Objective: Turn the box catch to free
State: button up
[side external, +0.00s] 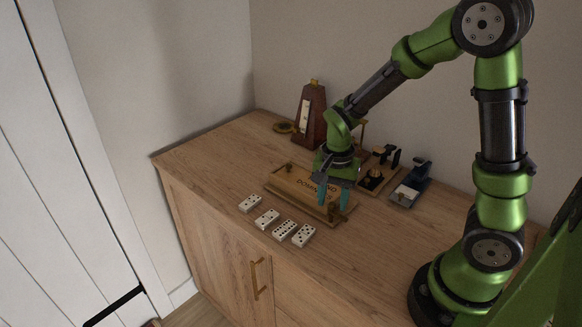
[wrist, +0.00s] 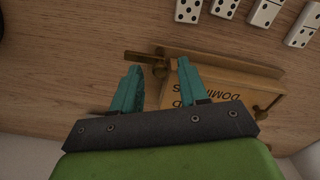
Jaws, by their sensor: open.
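The wooden domino box (side external: 283,187) lies on the cabinet top, with lettering on its lid. It also shows in the wrist view (wrist: 215,72), partly hidden by my gripper. A dark brass catch (wrist: 158,68) sits at the box's left end in the wrist view, its thin arm pointing left, away from the box. My gripper (wrist: 159,64) is open, its teal fingertips on either side of the catch. Whether a finger touches it, I cannot tell. In the side view my gripper (side external: 334,204) points down over the box's right end. A second brass fitting (wrist: 266,107) sits at the box's other end.
Several dominoes (side external: 267,219) lie in front of the box. A metronome (side external: 311,118) stands behind it. A wooden stand with dark parts (side external: 371,181) and a blue-black stapler-like device (side external: 411,186) are close on the right. The cabinet top's left part is clear.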

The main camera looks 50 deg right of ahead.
aim_at(331, 203)
notch_tip(331, 203, up, 17)
dwell(0.4)
jog(key=s+a+r+n+t+y, duration=0.1)
jog(key=s+a+n+t+y, duration=0.1)
jog(key=s+a+n+t, duration=0.4)
jog(key=s+n+t, duration=0.1)
jog(key=s+n, duration=0.1)
jog(key=n, duration=0.1)
jog(key=shift+a+r+n, duration=0.2)
jog(key=shift+a+n, duration=0.1)
jog(key=shift+o, duration=0.3)
